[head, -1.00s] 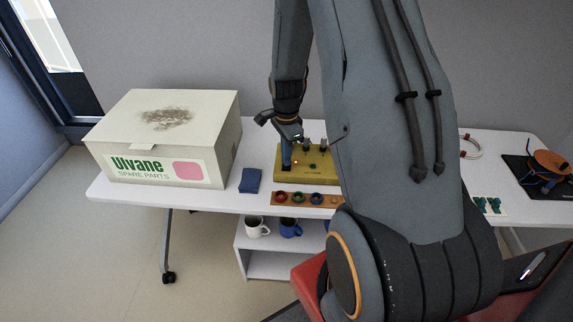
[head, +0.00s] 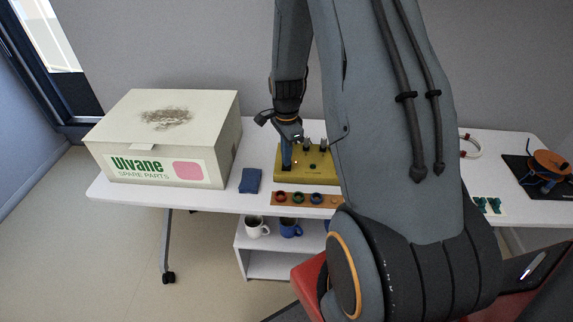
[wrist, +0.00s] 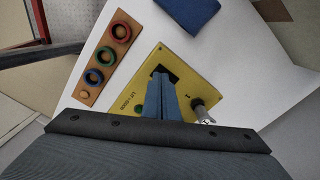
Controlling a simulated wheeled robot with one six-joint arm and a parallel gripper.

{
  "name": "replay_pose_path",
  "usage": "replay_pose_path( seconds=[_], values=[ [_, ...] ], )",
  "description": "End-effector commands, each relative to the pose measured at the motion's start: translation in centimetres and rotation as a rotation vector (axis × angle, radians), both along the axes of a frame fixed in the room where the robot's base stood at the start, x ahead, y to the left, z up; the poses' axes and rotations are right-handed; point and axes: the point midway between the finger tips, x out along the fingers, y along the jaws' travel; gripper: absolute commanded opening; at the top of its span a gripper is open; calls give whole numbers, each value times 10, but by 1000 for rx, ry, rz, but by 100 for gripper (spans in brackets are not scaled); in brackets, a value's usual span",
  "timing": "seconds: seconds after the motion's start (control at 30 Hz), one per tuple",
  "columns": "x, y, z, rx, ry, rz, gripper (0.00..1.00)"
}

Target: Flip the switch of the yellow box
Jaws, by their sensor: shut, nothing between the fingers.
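The yellow box (head: 320,174) stands on the white table, partly hidden behind my arm in the head view. It also shows in the wrist view (wrist: 192,72). My gripper (head: 287,164) is shut and empty, pointing down at the left part of the box. In the wrist view my gripper (wrist: 160,78) has its fingertips at a dark square patch on the box's top face. A dark lever-like knob (wrist: 201,108) stands on the box beside the fingers. Whether the fingertips touch the box or a switch, I cannot tell.
A strip with coloured rings (head: 300,198) lies in front of the box. A blue cloth-like item (head: 250,180) lies to its left, near a large spare parts carton (head: 165,140). Mugs (head: 257,227) stand on a lower shelf. An orange spool (head: 551,164) sits far right.

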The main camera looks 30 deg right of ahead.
Motion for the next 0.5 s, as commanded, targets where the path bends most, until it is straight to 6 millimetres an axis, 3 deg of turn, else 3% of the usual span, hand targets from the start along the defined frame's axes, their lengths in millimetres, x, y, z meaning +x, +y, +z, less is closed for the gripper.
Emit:
replay_pose_path(
  seconds=[0.5],
  values=[
    [0, 0, -7, 0, 0, 0, 0]
  ],
)
